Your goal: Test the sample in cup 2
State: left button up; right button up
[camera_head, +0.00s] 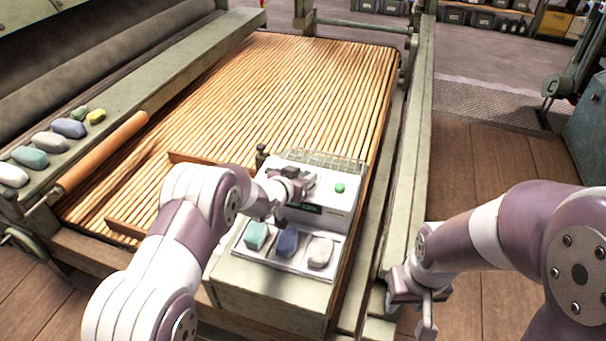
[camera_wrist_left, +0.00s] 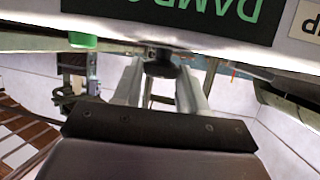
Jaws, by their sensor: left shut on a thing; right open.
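A pale tester box (camera_head: 352,172) with a green button (camera_head: 339,188) and a dark display stands on the grey-green stand. In front of it a tray (camera_head: 268,262) holds three soft lumps: teal (camera_head: 256,234), blue (camera_head: 287,242) in the middle, and white (camera_head: 320,252). I see no cup numbers. My left gripper (camera_head: 296,187) is at the tester, above and behind the tray. In the left wrist view its fingers are shut on a dark round knob (camera_wrist_left: 160,65) below the display (camera_wrist_left: 215,14), with upside-down green lettering. My right gripper (camera_head: 414,300) is open and empty, right of the stand.
The slatted lattice apron (camera_head: 300,85) spreads behind the tester. More lumps, such as a blue one (camera_head: 69,128), lie on the left ledge (camera_head: 150,82), beside an orange roller (camera_head: 104,152). A machine rail (camera_head: 410,170) runs between tester and right arm. Wooden floor (camera_head: 480,160) is clear at right.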

pick_arm(q)
jog(key=m+g+h+p, duration=0.1)
jog(key=m+h+p, duration=0.1)
jog(key=m+g+h+p, duration=0.1)
jog(key=shift+w+a+r+g+p, duration=0.2)
jog(key=shift+a+g+p, duration=0.1)
jog(key=shift+p, duration=0.1)
jog(key=shift+f+m+g+h+p, duration=0.15)
jog(key=shift+m+g+h+p, duration=0.15)
jog(key=shift+m+g+h, duration=0.35)
jog(key=shift+w+m+g+h, duration=0.15)
jog(key=shift+m+g+h, duration=0.6)
jog(key=shift+m, duration=0.5)
jog(key=o, duration=1)
jog(key=v, duration=1.2)
jog(key=shift+a+r, duration=0.25)
jog(key=shift+r, duration=0.05)
